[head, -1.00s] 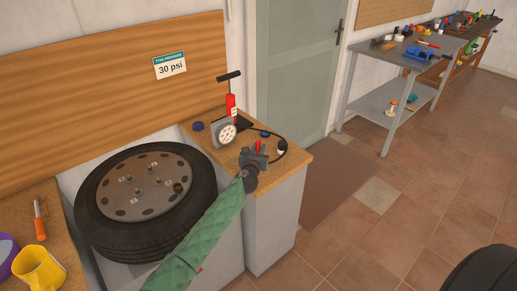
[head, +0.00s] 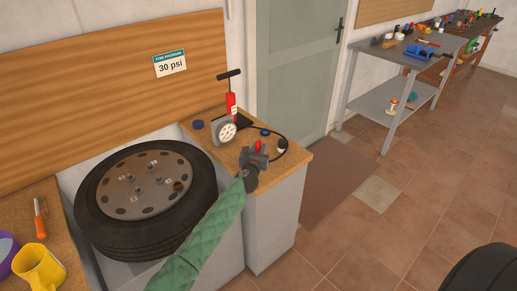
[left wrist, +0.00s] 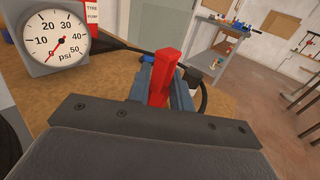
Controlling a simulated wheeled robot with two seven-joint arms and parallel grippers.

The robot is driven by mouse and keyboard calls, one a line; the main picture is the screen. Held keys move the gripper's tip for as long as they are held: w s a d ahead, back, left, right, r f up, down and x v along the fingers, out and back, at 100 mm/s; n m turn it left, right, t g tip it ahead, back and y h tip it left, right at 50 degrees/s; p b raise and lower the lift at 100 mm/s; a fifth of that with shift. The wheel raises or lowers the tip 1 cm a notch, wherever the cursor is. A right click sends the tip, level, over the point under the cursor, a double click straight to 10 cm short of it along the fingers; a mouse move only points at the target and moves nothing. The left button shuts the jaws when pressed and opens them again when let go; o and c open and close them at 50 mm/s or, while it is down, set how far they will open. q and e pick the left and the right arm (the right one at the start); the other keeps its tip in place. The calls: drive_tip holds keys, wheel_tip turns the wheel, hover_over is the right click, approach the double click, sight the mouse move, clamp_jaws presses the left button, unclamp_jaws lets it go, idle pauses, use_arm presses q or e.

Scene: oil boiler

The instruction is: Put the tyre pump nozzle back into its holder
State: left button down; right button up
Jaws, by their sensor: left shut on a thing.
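The red tyre pump (head: 231,106) stands upright at the back of the wooden-topped cabinet, with its round gauge (head: 228,132) in front. My left gripper (head: 257,153) is over the cabinet top near its front edge, shut on a red piece (left wrist: 163,75), apparently the nozzle. The red piece sticks up between the fingers; its lower part is hidden by the gripper. A black hose (head: 283,135) curves from the pump around to the right of the gripper. A small pale and dark piece (head: 281,149) sits by the hose. I cannot clearly make out the holder. My right gripper is not in view.
A tyre (head: 146,198) lies flat left of the cabinet. Small blue caps (head: 198,125) lie on the cabinet top. A grey workbench (head: 408,55) stands beyond open floor on the right.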

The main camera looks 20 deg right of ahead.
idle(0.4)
use_arm(q)
drive_tip(key=shift+p, duration=0.5)
idle(0.6)
drive_tip(key=shift+f+b, duration=0.95)
drive_tip(key=shift+f, duration=0.25)
drive_tip(key=c, duration=1.2)
unclamp_jaws()
drive_tip(key=shift+o, duration=0.2)
